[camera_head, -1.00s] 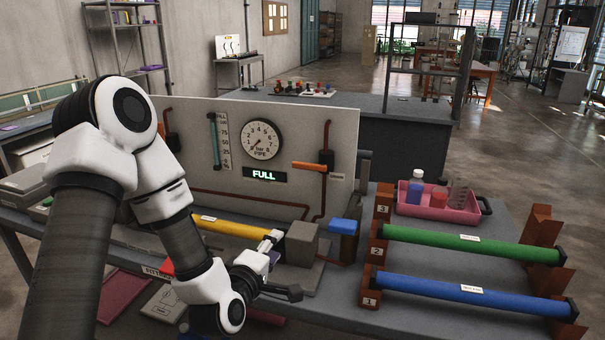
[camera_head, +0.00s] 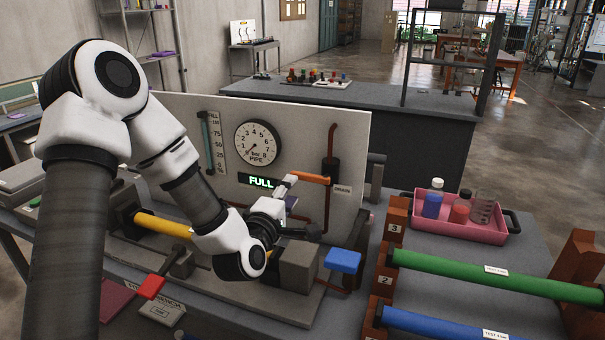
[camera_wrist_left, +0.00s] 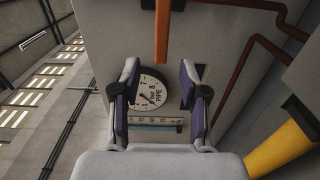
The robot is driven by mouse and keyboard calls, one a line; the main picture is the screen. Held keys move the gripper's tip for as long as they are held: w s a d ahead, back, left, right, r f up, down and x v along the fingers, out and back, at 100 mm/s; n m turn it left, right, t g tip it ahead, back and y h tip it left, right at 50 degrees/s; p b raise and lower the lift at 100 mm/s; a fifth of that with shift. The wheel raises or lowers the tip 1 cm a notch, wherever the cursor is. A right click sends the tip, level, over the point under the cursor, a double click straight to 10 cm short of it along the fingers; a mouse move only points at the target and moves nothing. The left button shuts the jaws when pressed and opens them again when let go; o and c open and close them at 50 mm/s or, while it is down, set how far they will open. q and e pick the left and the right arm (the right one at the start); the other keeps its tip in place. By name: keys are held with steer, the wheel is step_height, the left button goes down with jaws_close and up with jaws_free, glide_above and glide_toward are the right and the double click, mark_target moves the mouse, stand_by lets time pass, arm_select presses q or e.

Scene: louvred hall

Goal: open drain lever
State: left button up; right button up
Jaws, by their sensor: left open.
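The orange drain lever (camera_head: 310,178) sticks out level to the left from its valve on the upright pipe, beside the DRAIN label (camera_head: 343,189) on the white panel (camera_head: 300,120). My left gripper (camera_head: 303,207) is open and empty in front of the panel, with its upper finger close to the lever's left end. In the left wrist view the orange lever (camera_wrist_left: 162,32) shows beyond the open fingers of my gripper (camera_wrist_left: 159,78), in line with the gap between them. Whether anything touches, I cannot tell. My right gripper is not in view.
The pressure gauge (camera_head: 257,142) and the lit FULL display (camera_head: 261,181) are on the panel. A grey block (camera_head: 297,266) and a blue-capped lever (camera_head: 343,261) stand below the gripper. A yellow tube (camera_head: 162,225) lies left; a pink tray (camera_head: 460,232) and green tube (camera_head: 490,272) lie right.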

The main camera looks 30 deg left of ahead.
mark_target(301, 178)
arm_select(q)
steer(key=p+x, duration=0.1)
steer(key=x, duration=0.5)
steer(key=shift+d, duration=0.1)
steer(key=shift+w+f, duration=0.2)
steer(key=shift+w, duration=0.1)
steer(key=shift+w+b, duration=0.2)
steer(key=shift+b, duration=0.1)
steer(key=shift+r, duration=0.1)
jaws_close()
